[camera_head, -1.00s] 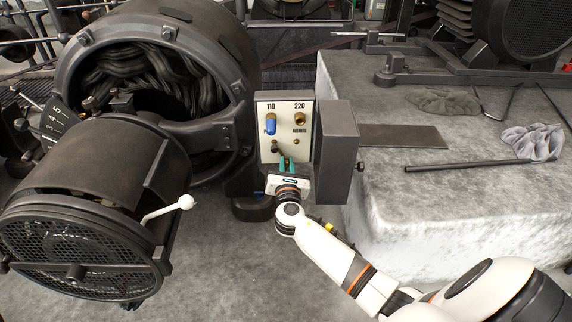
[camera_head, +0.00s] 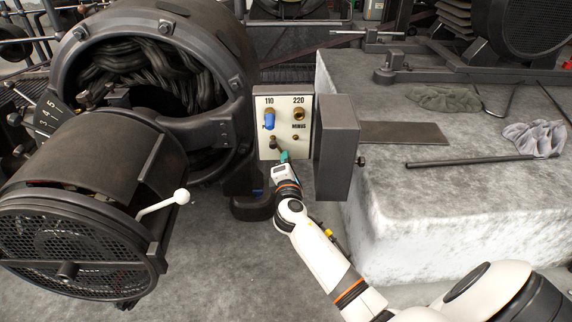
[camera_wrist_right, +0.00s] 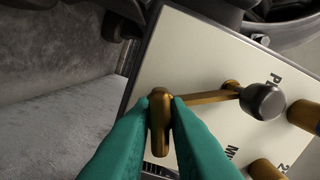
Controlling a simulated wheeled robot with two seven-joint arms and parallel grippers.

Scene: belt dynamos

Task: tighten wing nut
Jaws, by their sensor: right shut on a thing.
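The wing nut (camera_wrist_right: 160,122) is brass and shows in the right wrist view between the two green fingertips of my right gripper (camera_wrist_right: 161,115). The gripper is shut on it. In the head view my right gripper (camera_head: 284,156) is at the lower part of the white terminal panel (camera_head: 284,122), and the wing nut is too small or hidden to make out there. Beside the nut, a brass bar and a lever with a dark round knob (camera_wrist_right: 264,101) stand out from the panel. My left gripper is not in view.
The panel carries a blue-capped terminal (camera_head: 270,120) under "110" and a brass terminal (camera_head: 299,115) under "220". A dark box (camera_head: 337,147) stands just right of it. The dynamo housing (camera_head: 150,60) is at the left, with a white-knobbed lever (camera_head: 181,197). A stone block (camera_head: 430,220) fills the right.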

